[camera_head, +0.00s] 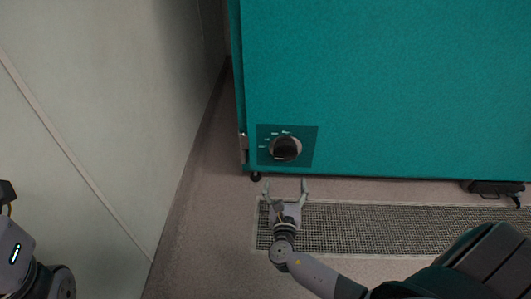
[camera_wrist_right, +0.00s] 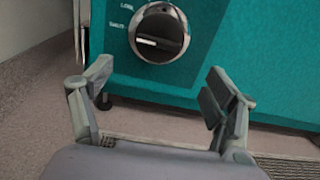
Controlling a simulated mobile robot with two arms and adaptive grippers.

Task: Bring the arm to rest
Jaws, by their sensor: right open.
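My right gripper (camera_head: 285,190) is open and empty, its two fingers pointing at the teal cabinet just below the dial. In the right wrist view its fingers (camera_wrist_right: 155,100) stand wide apart on either side with nothing between them. The round dial (camera_head: 285,148) is black with a silver rim, on a darker teal panel; it also shows in the right wrist view (camera_wrist_right: 158,33) beyond the fingers, apart from them. My left arm shows only in part at the lower left edge; its gripper fingers are not clearly visible.
The teal cabinet (camera_head: 390,80) fills the upper right, on small black feet (camera_head: 256,176). A floor grate (camera_head: 380,228) lies in front of it. A pale wall (camera_head: 100,120) stands at the left. Bare floor (camera_head: 205,220) is free between wall and grate.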

